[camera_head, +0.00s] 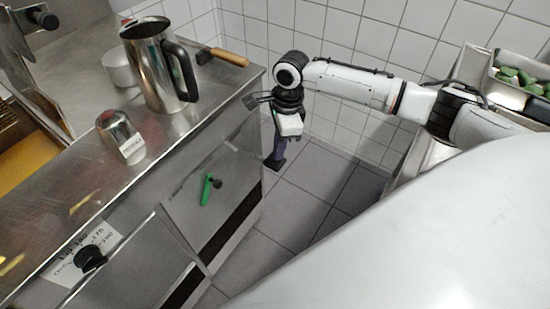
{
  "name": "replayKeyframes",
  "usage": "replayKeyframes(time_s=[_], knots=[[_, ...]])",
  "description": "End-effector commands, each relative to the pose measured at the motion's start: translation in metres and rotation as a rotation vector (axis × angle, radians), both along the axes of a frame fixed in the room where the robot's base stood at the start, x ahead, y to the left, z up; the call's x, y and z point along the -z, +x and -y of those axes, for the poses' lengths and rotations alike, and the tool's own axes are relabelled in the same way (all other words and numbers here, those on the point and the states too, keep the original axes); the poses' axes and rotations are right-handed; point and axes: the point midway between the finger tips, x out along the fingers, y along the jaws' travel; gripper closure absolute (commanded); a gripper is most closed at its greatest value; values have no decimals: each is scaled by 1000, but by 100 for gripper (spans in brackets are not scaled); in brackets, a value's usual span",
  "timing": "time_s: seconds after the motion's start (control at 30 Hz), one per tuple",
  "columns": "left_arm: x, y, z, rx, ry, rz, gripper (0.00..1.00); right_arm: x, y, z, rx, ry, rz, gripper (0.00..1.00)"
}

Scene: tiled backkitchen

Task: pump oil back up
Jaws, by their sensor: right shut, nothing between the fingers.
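A green lever (206,190) with a dark knob beside it is on the steel cabinet front (226,165), left of my right gripper. A black knob (89,258) is on another cabinet front at lower left, by a handwritten paper label (84,250). My right gripper (274,162) hangs pointing down beyond the cabinet's right edge, over the floor. It is shut and empty, and apart from the lever. My left gripper is not in view.
On the steel counter stand a tall steel jug (150,72) with a black handle, a pale round container (119,68), a small labelled steel container (120,137) and a wooden-handled tool (229,57). A container of green items (520,80) is at right. Tiled floor (300,215) is clear.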

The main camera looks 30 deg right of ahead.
Motion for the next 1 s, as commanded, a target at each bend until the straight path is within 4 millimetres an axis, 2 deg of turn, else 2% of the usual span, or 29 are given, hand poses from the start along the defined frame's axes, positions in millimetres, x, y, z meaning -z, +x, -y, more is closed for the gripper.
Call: replayKeyframes(time_s=[0.03, 0.3, 0.53, 0.9, 1.0], knots=[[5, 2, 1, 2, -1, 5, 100, 6, 1, 0, 0, 0, 1, 100], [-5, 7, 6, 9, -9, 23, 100, 4, 0, 0, 0, 0, 1, 100], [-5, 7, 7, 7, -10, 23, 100, 7, 0, -1, 0, 0, -1, 100], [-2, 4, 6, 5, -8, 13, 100, 45, 1, -2, 1, 3, 2, 100], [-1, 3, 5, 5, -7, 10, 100, 49, 1, -2, 0, 4, 5, 100]])
